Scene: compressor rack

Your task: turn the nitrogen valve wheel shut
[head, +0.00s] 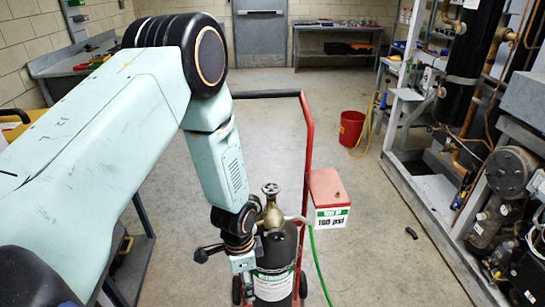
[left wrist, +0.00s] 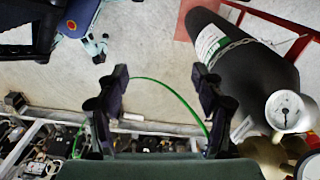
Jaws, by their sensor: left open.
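My left gripper (head: 222,256) is beside the cylinder, to the left of and lower than the wheel in the head view, apart from the wheel. In the left wrist view, the fingers of my left gripper (left wrist: 160,80) are spread with nothing between them. There the cylinder (left wrist: 225,60) lies to the right of the fingers, with a white-faced gauge (left wrist: 285,110) and brass fittings at lower right. I cannot make out the wheel clearly there. My right gripper is not in view.
The cylinder stands on a red hand truck (head: 306,150) with a red box (head: 327,185). A green hose (head: 317,262) hangs beside it. The compressor rack (head: 425,195) is at right, a red bucket (head: 352,128) farther back. The floor between is mostly clear.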

